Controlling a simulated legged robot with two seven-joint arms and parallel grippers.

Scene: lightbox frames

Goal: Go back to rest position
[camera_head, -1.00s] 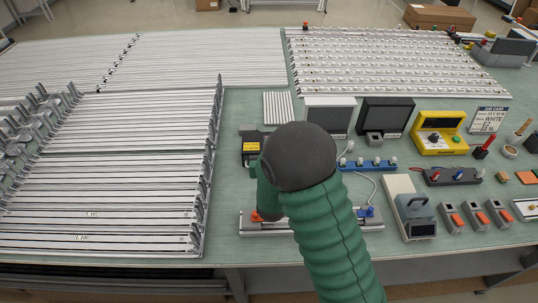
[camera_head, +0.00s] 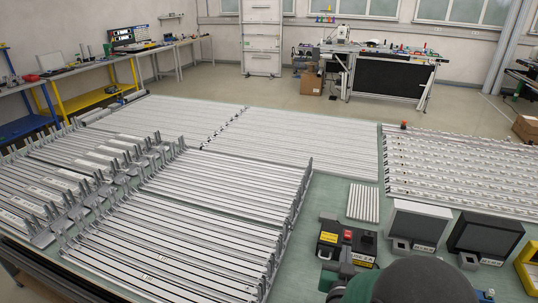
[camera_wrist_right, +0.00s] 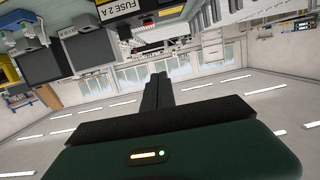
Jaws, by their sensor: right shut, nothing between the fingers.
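My right gripper (camera_wrist_right: 158,80) shows in the right wrist view as two dark fingers shut together with nothing between them. They point away from the wrist into open air, toward the room. In the head view only part of my right arm shows at the bottom right edge, a dark grey rounded joint and a bit of green sleeve. It covers part of the table's front side there. My left gripper is in neither view.
A black fuse box (camera_head: 346,243) stands close to my right arm. Metal rails in frames (camera_head: 190,220) cover the table's left and back. Bare green table (camera_head: 318,205) shows between.

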